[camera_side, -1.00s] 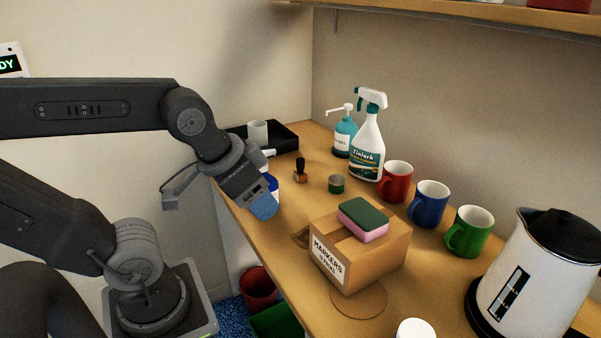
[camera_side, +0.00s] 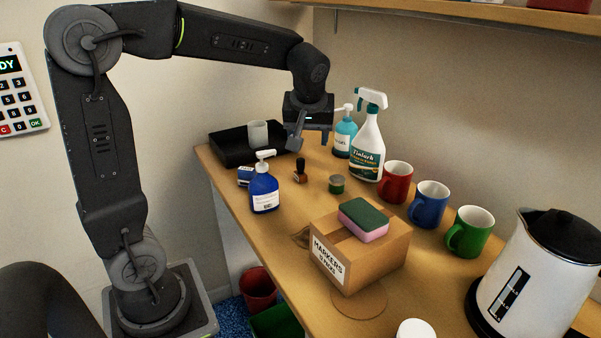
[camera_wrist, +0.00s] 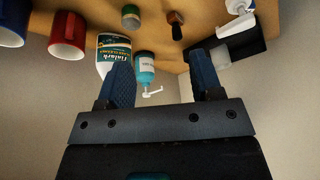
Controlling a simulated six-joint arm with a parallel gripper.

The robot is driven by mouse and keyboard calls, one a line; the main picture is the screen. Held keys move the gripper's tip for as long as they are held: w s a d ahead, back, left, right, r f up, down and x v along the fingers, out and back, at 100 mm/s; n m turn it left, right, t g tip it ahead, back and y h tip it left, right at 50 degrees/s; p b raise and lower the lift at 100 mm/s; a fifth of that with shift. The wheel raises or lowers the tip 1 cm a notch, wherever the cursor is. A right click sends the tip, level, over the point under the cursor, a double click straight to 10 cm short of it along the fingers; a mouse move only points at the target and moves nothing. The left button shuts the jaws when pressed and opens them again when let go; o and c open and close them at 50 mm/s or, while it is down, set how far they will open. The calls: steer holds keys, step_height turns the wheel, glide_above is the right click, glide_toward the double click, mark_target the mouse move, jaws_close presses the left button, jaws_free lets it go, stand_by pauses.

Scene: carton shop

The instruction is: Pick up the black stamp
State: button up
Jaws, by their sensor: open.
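The black stamp (camera_side: 300,170), with a dark handle and an orange-brown base, stands upright on the wooden counter. It also shows near the top of the wrist view (camera_wrist: 175,24). My gripper (camera_side: 310,142) is open and empty, raised behind the stamp near the back of the counter. In the wrist view my gripper (camera_wrist: 160,62) has its two blue-grey fingers spread apart, and the stamp lies beyond the fingertips, towards the right one. The stamp is clear of the fingers and not hidden.
A blue pump bottle (camera_side: 264,188) and a small green-sided tin (camera_side: 337,184) flank the stamp. Behind are a black tray (camera_side: 228,158) with a pale cup (camera_side: 258,134), a teal pump bottle (camera_side: 344,138) and a white spray bottle (camera_side: 367,150). A markers carton (camera_side: 375,262) stands nearer.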

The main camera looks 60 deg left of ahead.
mark_target(301, 159)
steer(key=w+a+f+n, duration=0.2)
steer(key=a+f, duration=0.2)
steer(key=a, duration=0.1)
steer(key=w+a+f+n+g+y, duration=0.1)
steer(key=w+a+f+n, duration=0.1)
steer(key=a+f, duration=0.3)
steer(key=w+a+f+n+g+y, duration=0.1)
steer(key=w+a+f+n, duration=0.2)
steer(key=w+a+f, duration=0.1)
steer(key=shift+w+a+f, duration=0.2)
steer(key=shift+a+f, duration=0.1)
steer(key=shift+a, duration=0.45)
steer(key=shift+x, duration=2.9)
steer(key=shift+s+d+f, duration=0.1)
steer(key=shift+s+d, duration=0.1)
steer(key=shift+c, duration=0.2)
steer(key=c, duration=1)
